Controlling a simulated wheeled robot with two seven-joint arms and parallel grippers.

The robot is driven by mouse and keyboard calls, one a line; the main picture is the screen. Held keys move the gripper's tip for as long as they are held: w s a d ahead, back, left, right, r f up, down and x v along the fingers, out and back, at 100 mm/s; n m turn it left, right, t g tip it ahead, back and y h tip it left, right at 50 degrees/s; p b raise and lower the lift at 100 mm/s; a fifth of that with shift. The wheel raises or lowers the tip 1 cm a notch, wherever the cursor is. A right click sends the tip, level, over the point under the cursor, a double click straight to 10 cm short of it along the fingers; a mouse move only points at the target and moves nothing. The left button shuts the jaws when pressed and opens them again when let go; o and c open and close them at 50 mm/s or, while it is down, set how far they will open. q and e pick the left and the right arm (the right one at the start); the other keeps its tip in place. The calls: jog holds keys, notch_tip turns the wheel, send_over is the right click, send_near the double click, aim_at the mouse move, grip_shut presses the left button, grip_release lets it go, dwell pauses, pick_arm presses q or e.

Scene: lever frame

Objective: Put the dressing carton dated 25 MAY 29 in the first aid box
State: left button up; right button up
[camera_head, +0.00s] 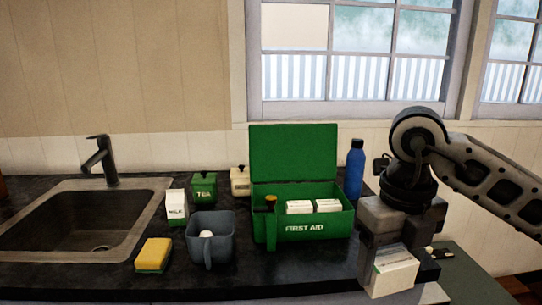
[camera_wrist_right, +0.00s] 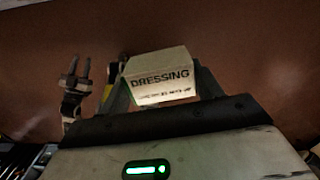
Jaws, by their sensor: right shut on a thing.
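The green first aid box (camera_head: 340,227) stands on the dark counter with its lid (camera_head: 293,150) up and open. Two white cartons (camera_head: 299,207) (camera_head: 328,205) lie inside, towards the right. My right gripper (camera_head: 397,283) is shut on a white dressing carton (camera_head: 394,262) with a green edge, apart from the box, at its front right. In the right wrist view the carton (camera_wrist_right: 160,72) sits between the fingers and reads DRESSING. The smaller line under it is too blurred to read as a date. My left gripper is not in view.
A blue bottle (camera_head: 354,170) stands right behind the box. A grey mug (camera_head: 221,225), yellow sponge (camera_head: 154,255), milk carton (camera_head: 175,207), green tea tin (camera_head: 204,187) and cream container (camera_head: 240,182) stand left of it. The sink (camera_head: 130,245) is far left.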

jog(key=shift+w+f+n, duration=0.45)
jog(key=shift+n, duration=0.05)
jog(key=shift+f+n, duration=0.2)
jog(key=shift+n, duration=0.3)
jog(key=shift+s+d+f+n, duration=0.1)
jog(key=shift+s+f+n, duration=0.05)
jog(key=shift+n, duration=0.55)
jog(key=n, duration=0.1)
jog(key=f+n, duration=0.1)
jog(key=n, duration=0.1)
jog(key=shift+d+f, duration=0.1)
jog(key=s+f+n, duration=0.1)
jog(key=f+n, duration=0.3)
jog(key=n, duration=0.9)
jog(key=s+d+f+n, duration=0.1)
jog(key=f+n, duration=0.4)
jog(key=n, duration=0.8)
jog(key=shift+s+n, duration=0.4)
jog(key=shift+s, duration=0.15)
